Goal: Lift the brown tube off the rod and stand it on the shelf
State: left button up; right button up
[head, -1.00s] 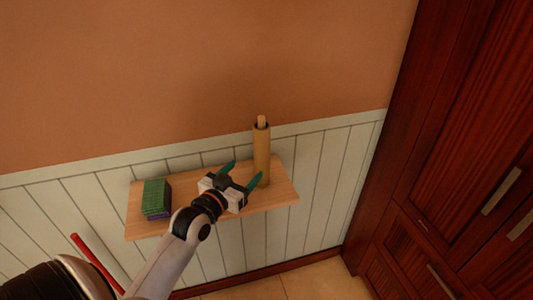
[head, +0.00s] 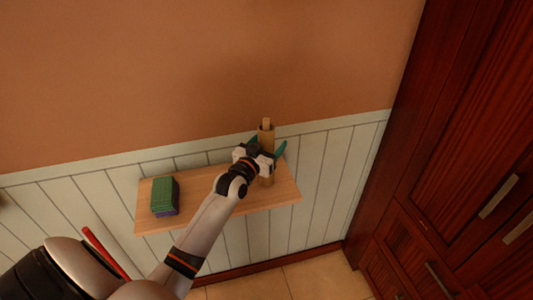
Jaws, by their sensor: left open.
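The brown tube (head: 265,136) stands upright on the wooden shelf (head: 204,204) toward its right end. The light rod (head: 266,122) sticks out of the tube's top, so the tube is around it. Whether the fingers touch the tube cannot be told. The gripper body hides the middle of the tube. My right gripper is not in view.
A small stack of green and purple books (head: 165,196) sits at the shelf's left end. A tall dark red wooden cabinet (head: 450,150) stands at the right. The shelf is bare between the books and my arm.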

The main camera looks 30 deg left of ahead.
pick_arm(q)
jog(key=shift+w, duration=0.4)
jog(key=shift+s, duration=0.1)
jog(key=shift+c, duration=0.3)
jog(key=c, duration=1)
jog(key=shift+r, duration=0.1)
notch_tip(320, 180, up, 28)
jog(key=b, duration=0.3)
jog(key=shift+f+b, duration=0.45)
jog(key=shift+f, duration=0.45)
